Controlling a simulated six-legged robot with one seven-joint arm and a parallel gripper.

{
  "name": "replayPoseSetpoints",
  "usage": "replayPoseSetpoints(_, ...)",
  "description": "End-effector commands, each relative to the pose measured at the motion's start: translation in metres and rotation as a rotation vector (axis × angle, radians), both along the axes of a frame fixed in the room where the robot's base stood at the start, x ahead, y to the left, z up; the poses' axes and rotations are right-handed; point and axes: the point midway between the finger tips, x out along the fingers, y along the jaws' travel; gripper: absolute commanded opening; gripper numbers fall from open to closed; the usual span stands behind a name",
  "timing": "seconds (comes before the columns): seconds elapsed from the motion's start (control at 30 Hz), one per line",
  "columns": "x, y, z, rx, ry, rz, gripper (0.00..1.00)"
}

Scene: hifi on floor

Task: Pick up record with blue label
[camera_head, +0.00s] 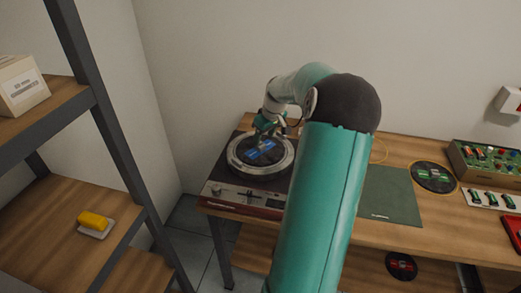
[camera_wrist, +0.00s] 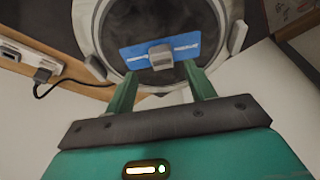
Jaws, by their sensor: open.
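The record with the blue label (camera_head: 257,157) lies on the round platter of a turntable (camera_head: 232,185) in the head view. In the wrist view its blue label (camera_wrist: 133,56) is a wide strip across a dark disc, with a small grey block (camera_wrist: 160,57) at its middle. My gripper (camera_head: 267,128) is over the record in the head view. In the wrist view its two green fingers (camera_wrist: 160,75) are spread apart, with the grey block just beyond and between their tips. I cannot tell whether the fingertips touch anything.
On the wooden table (camera_head: 395,150), a dark green sleeve (camera_head: 390,195), another dark record (camera_head: 433,176) and a green box with knobs (camera_head: 485,160) stand to the right. Another disc (camera_head: 401,266) lies below. A metal-framed shelf (camera_head: 95,110) stands at left, holding a yellow item (camera_head: 93,221).

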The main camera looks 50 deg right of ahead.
Motion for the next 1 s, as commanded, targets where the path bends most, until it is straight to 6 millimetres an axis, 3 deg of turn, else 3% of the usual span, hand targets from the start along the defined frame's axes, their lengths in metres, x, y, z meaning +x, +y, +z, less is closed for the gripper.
replayPoseSetpoints(0.23, 0.012, 0.001, -0.036, 0.003, 0.000, 0.000, 0.55)
replayPoseSetpoints(0.5, 0.014, 0.000, -0.041, 0.003, 0.001, -0.001, 0.55)
replayPoseSetpoints(0.77, 0.014, 0.000, -0.041, 0.002, 0.001, 0.000, 0.05)
replayPoseSetpoints(1.0, 0.014, 0.000, -0.041, 0.001, 0.000, -0.001, 0.04)
